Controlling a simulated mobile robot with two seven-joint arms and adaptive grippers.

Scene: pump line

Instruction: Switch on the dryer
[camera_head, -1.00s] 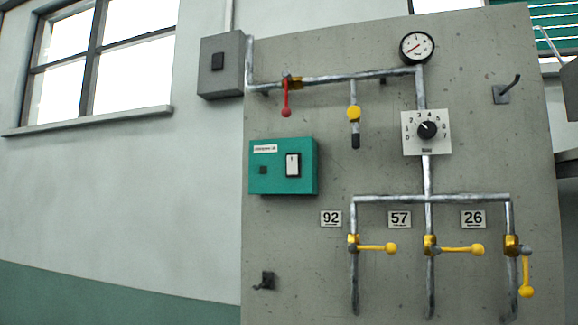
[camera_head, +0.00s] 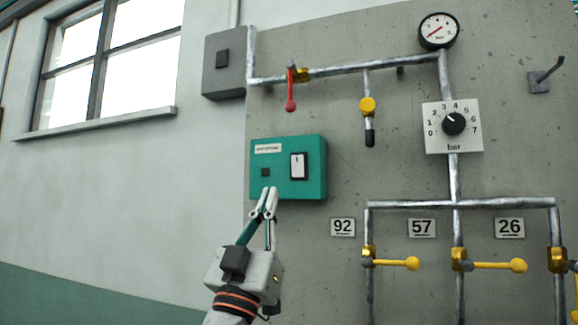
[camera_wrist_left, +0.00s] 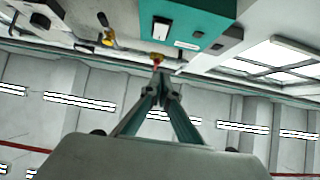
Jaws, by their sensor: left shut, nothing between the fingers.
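The teal box (camera_head: 288,190) with a small label is on the grey concrete panel. It carries a white rocker switch (camera_head: 298,166) in a dark frame and a small dark square (camera_head: 265,172) left of it. My left gripper (camera_head: 270,192) is shut and empty, its fingertips pointing up at the lower edge of the box, below and left of the switch. In the left wrist view, the shut fingertips (camera_wrist_left: 161,78) show below the teal box (camera_wrist_left: 204,20), and the switch (camera_wrist_left: 161,29) is in view. Whether the fingertips touch the box cannot be told. My right gripper is not in view.
A grey box (camera_head: 224,80) hangs at the upper left. Pipes carry a red lever (camera_head: 291,90), a yellow valve (camera_head: 367,105), a gauge (camera_head: 438,31), and yellow levers (camera_head: 398,263) under number plates. A dial (camera_head: 453,125) and hook (camera_head: 541,78) are right.

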